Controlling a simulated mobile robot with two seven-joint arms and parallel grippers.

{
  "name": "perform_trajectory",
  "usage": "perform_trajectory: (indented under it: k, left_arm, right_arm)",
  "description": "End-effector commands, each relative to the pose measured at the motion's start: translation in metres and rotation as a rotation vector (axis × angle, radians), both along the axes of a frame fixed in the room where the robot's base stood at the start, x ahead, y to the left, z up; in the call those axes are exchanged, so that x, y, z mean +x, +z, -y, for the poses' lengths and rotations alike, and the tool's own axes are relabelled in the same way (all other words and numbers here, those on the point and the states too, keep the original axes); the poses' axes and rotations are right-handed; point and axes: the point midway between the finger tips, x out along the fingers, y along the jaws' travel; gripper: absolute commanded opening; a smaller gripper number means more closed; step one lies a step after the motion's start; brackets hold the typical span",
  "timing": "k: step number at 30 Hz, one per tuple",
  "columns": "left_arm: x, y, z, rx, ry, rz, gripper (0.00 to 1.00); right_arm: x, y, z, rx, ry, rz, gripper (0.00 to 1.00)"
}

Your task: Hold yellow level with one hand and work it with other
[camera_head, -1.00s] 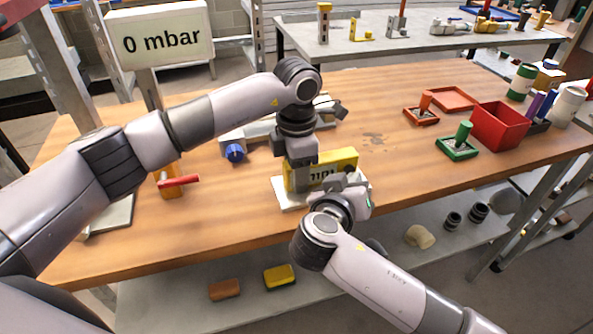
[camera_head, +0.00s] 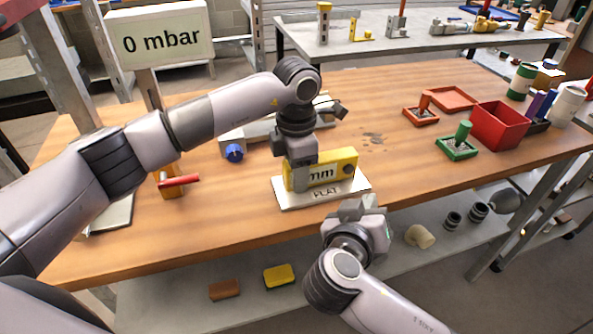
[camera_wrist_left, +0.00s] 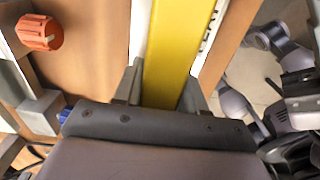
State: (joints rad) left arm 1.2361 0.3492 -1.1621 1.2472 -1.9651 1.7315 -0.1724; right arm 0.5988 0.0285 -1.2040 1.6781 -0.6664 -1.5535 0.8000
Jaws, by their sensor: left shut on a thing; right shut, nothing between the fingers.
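The yellow level (camera_head: 343,160) stands on a white plate marked FLAT (camera_head: 352,190) near the middle of the wooden bench. My left gripper (camera_head: 300,182) is shut on the left part of the level from above. In the left wrist view the yellow body (camera_wrist_left: 182,45) runs between its two fingers (camera_wrist_left: 160,92). My right gripper (camera_head: 360,206) is shut and empty, in front of the plate's right half near the bench's front edge, apart from the level.
A red-handled valve (camera_head: 178,181) and a fitting with a blue knob (camera_head: 235,152) are left of the level. Red trays, a red bin (camera_head: 500,125) and a green tray (camera_head: 457,147) stand to the right. The bench between is clear.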

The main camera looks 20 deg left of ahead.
Motion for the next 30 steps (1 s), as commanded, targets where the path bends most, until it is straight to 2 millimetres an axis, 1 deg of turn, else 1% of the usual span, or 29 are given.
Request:
perform_trajectory:
  k: [3,9,10,11,12,20,23,26,30]
  left_arm:
    - [0.000,0.000,0.000,0.000,0.000,0.000,0.05]
    - [0.000,0.000,0.000,-0.001,0.000,0.001,0.05]
    - [0.000,0.000,0.000,-0.001,0.000,0.001,0.47]
    - [0.000,0.000,0.000,-0.001,0.000,0.001,0.57]
    - [0.000,0.000,0.000,-0.001,0.000,0.001,0.70]
    - [0.000,0.000,0.000,0.000,0.000,0.000,0.70]
    - [0.000,0.004,0.000,0.000,0.000,0.001,0.70]
    - [0.001,0.015,0.000,0.000,0.000,0.004,0.70]
    - [0.001,0.043,0.000,0.000,0.000,0.006,0.70]
  right_arm:
    - [-0.004,0.000,0.003,0.001,-0.001,-0.001,0.00]
    - [-0.004,0.000,0.003,0.000,0.000,-0.001,0.00]
    - [-0.004,0.000,0.003,0.000,0.000,-0.001,0.00]
    - [-0.004,0.000,0.003,0.000,0.000,-0.001,0.00]
    - [-0.004,0.000,0.003,0.000,0.000,-0.001,0.00]
    - [-0.004,0.000,0.003,0.000,0.000,0.000,0.00]
    - [-0.004,0.000,0.003,0.000,0.000,0.000,0.00]
    - [-0.004,0.000,0.003,0.000,0.000,0.000,0.00]
    - [-0.004,0.000,0.003,0.001,0.000,0.000,0.00]
